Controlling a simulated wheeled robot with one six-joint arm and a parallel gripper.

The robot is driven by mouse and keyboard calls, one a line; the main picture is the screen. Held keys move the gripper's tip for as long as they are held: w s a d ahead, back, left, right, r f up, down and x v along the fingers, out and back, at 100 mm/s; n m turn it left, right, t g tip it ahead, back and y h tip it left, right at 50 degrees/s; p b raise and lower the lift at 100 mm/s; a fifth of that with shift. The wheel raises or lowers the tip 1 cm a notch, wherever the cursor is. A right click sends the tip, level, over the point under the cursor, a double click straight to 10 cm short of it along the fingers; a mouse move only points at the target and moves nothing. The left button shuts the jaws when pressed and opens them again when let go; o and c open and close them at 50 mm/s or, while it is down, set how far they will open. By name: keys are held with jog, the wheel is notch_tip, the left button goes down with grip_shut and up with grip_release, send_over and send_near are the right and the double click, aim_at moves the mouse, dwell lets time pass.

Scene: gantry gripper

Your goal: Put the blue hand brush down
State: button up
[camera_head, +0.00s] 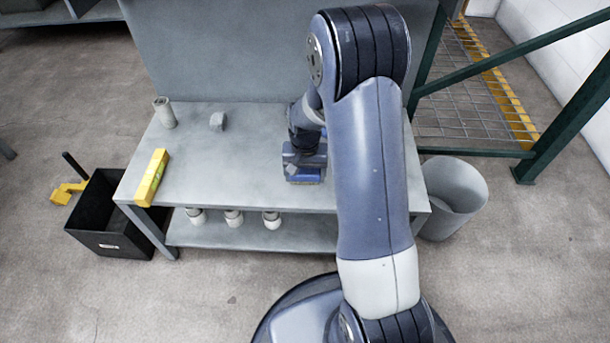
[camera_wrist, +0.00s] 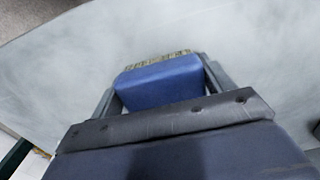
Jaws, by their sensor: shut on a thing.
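The blue hand brush (camera_wrist: 160,85) is between the two fingers of my gripper (camera_wrist: 160,88) in the wrist view, with its pale bristles showing at the far end. My gripper is shut on it. In the head view my gripper (camera_head: 304,163) is over the right half of the grey workbench (camera_head: 240,180), near its front edge. The blue brush (camera_head: 305,178) shows below the fingers, low over the bench top. I cannot tell whether it touches the surface.
A yellow level (camera_head: 151,177) lies at the bench's left end. A grey cylinder (camera_head: 164,112) and a small grey block (camera_head: 217,121) are behind it. The middle of the bench top is clear. A black bin (camera_head: 105,215) stands left, a grey bucket (camera_head: 453,196) right. Several white-and-dark objects (camera_head: 233,217) are on the lower shelf.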

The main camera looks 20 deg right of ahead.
aim_at(305, 171)
jog(key=o, duration=1.1)
jog(key=shift+f, duration=0.1)
notch_tip(305, 171, up, 12)
jog(key=p, duration=0.4)
jog(key=shift+r, duration=0.2)
notch_tip(305, 171, down, 12)
jog(key=b, duration=0.4)
jog(key=shift+f, duration=0.25)
jog(key=shift+r+p, duration=0.75)
jog(key=shift+r, duration=1.2)
